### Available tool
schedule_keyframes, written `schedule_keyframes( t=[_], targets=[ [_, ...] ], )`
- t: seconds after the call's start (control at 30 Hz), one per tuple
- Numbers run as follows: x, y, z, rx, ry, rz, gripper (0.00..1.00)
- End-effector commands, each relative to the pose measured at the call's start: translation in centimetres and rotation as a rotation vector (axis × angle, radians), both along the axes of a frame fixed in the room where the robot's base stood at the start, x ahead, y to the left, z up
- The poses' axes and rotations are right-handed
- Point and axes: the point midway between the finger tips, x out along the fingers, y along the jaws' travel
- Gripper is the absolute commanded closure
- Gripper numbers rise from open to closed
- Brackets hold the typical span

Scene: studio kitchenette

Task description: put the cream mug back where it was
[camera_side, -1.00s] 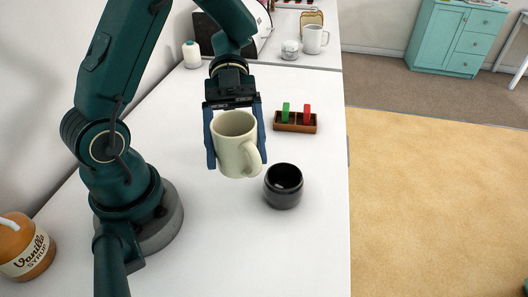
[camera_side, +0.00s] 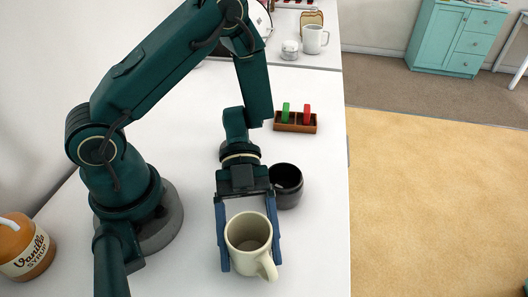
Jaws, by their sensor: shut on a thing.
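The cream mug (camera_side: 249,232) is upright between the blue fingers of my gripper (camera_side: 249,236), near the front of the white counter. My gripper is shut on the mug's sides. The mug's handle points toward the lower right. I cannot tell whether the mug's base touches the counter, as its underside is hidden.
A black cup (camera_side: 287,186) stands just behind and right of the gripper. A wooden holder (camera_side: 296,124) with a green and a red piece sits farther back. A syrup bottle (camera_side: 26,247) is at the far left. The white counter (camera_side: 318,225) is bare right of the mug.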

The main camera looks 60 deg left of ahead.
Motion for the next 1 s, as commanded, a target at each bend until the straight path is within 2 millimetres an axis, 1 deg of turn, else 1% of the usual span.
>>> schedule_keyframes(
  t=[0.1, 0.4, 0.53, 0.57, 0.6, 0.83, 0.93, 1.0],
  targets=[
    [0.00, 0.00, -0.79, -0.001, 0.001, 0.001, 0.91],
    [0.02, 0.01, -0.90, -0.001, -0.001, 0.001, 0.91],
    [-0.01, 0.02, -1.24, -0.001, 0.001, 0.000, 0.91],
    [0.01, 0.02, -1.22, 0.001, 0.000, 0.000, 0.10],
    [0.02, 0.02, -1.20, 0.001, -0.001, 0.001, 0.00],
    [0.02, 0.02, -1.15, 0.001, -0.001, 0.000, 0.00],
    [0.04, 0.02, -0.84, 0.000, -0.003, 0.000, 0.00],
    [0.46, 0.66, -0.51, -0.002, -0.004, 0.003, 0.00]
  ],
)
